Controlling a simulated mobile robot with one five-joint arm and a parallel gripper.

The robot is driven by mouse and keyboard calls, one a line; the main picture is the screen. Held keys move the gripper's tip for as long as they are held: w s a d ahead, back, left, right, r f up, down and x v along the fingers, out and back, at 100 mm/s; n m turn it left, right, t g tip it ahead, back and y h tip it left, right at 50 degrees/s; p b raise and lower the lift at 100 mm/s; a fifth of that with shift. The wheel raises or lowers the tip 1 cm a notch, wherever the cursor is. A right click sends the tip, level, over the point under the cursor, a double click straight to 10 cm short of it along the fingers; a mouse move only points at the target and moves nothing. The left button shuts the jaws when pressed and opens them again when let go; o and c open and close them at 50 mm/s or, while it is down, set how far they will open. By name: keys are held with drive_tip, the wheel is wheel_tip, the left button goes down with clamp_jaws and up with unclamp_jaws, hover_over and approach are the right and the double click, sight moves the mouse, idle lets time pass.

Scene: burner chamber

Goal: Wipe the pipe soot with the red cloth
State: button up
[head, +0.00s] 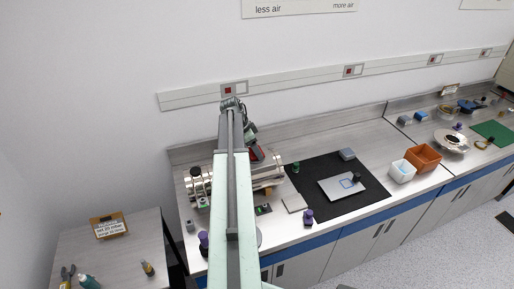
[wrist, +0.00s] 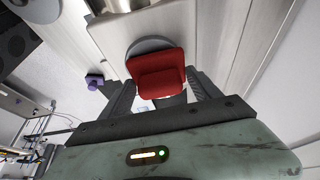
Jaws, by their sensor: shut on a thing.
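My gripper (wrist: 163,92) is shut on the red cloth (wrist: 158,68), which looks like a folded pad between the two fingers. A shiny metal piece (wrist: 122,5) shows at the top edge of the wrist view, apart from the cloth in the picture. I cannot make out the soot.
A black mat (head: 335,205) with a white plate (head: 338,187) lies right of the pipe. White (head: 402,171) and orange (head: 424,157) bins stand farther right. Purple knobbed items (head: 308,217) stand near the front edge. A side table (head: 125,250) is at lower left.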

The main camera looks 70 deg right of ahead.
drive_tip(key=shift+w+a+f, duration=0.15)
drive_tip(key=shift+w+a, duration=0.4)
drive_tip(key=shift+w, duration=0.05)
drive_tip(key=shift+s+d, duration=0.5)
drive_tip(key=shift+d, duration=0.05)
drive_tip(key=shift+s+d, duration=0.45)
drive_tip(key=shift+s, duration=0.3)
drive_tip(key=shift+w+a, duration=0.5)
drive_tip(key=shift+w, duration=0.2)
drive_tip(key=shift+w, duration=0.1)
